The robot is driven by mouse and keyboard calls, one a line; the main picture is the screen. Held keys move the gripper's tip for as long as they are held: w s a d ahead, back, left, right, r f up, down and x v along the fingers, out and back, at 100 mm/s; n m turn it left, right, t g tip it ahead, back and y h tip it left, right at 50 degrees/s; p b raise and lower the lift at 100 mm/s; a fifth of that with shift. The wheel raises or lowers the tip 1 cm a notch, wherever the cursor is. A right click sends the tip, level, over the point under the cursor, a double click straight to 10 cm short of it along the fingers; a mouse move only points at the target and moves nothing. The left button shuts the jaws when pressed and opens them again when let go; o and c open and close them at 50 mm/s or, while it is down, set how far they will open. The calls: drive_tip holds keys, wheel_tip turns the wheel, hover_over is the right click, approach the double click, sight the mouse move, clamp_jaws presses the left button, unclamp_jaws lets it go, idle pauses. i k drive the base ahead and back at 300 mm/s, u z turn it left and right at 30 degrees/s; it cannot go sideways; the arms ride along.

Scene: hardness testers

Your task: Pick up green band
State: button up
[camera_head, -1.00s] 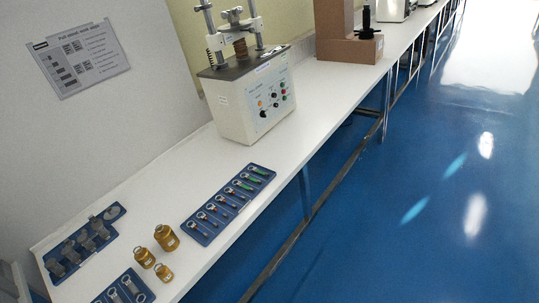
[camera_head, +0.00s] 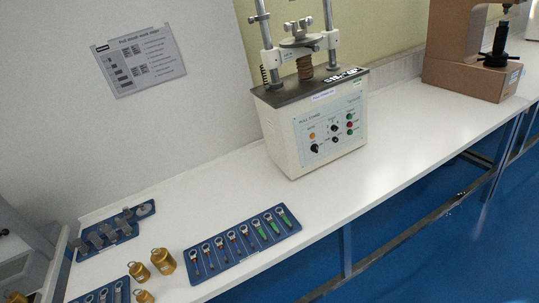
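In the head view, several small ring-topped pieces lie in a row on a blue tray (camera_head: 192,271) on the white bench. The pieces toward the tray's right end have green bands (camera_head: 272,224); those further left look red or orange. The green-banded pieces lie side by side, rings toward the wall. My gripper is not in the picture, so its state and its distance from the tray do not show.
Brass weights (camera_head: 164,262) stand left of the tray. Grey metal parts sit on another blue tray (camera_head: 125,237) near the wall. A beige tester (camera_head: 325,130) stands behind the tray, and a brown machine (camera_head: 465,60) further right. The bench (camera_head: 400,130) between them is clear.

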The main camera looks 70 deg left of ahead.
sight(270, 220)
drive_tip(key=u, duration=0.5)
drive_tip(key=i, duration=1)
drive_tip(key=u, duration=1.1)
drive_tip(key=i, duration=0.5)
drive_tip(key=u, duration=0.25)
